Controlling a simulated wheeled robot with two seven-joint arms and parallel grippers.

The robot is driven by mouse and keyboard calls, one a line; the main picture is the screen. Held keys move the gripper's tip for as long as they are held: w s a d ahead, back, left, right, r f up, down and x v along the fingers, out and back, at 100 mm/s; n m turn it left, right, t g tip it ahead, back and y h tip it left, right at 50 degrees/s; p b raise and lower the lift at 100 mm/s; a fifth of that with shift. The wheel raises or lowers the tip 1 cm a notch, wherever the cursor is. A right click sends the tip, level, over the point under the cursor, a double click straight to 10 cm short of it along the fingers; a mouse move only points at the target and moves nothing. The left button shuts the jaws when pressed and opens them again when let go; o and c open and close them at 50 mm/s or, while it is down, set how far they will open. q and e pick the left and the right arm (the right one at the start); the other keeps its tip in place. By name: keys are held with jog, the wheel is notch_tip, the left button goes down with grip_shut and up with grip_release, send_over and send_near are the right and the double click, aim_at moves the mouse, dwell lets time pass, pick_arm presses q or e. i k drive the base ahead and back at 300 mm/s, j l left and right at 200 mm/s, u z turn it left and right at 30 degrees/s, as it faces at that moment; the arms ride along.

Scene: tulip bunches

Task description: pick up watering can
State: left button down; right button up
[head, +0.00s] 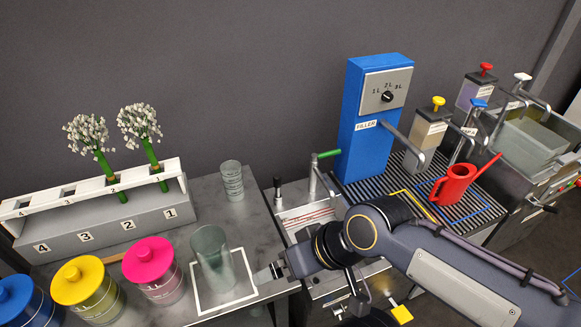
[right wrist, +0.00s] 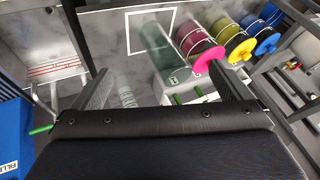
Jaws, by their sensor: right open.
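The red watering can (head: 453,185) stands upright on the dark ribbed grate in front of the blue filler, at the right of the head view. Its spout points up to the right and its handle is on the left. My right gripper (head: 273,271) is well to the left of the can, near the right side of the white square outline. In the right wrist view its two fingers (right wrist: 166,88) are spread apart with nothing seen held between them. The can does not show in the right wrist view. My left gripper is not in view.
A clear glass vase (head: 212,258) stands in the white outline close to my right gripper. Pink (head: 152,270) and yellow (head: 88,287) lidded jars stand left of it. The blue filler (head: 368,120) and several dispensers rise behind the can. My right forearm crosses in front of the grate.

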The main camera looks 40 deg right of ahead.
aim_at(453, 186)
jog(key=z, duration=2.55)
jog(key=u, duration=0.4)
jog(key=j+u, duration=0.1)
jog(key=u, duration=0.3)
jog(key=i+u, duration=0.1)
jog(key=u, duration=0.7)
jog(key=i+u, duration=0.1)
jog(key=u, duration=0.3)
jog(key=z, duration=2.1)
jog(key=i+l, duration=0.1)
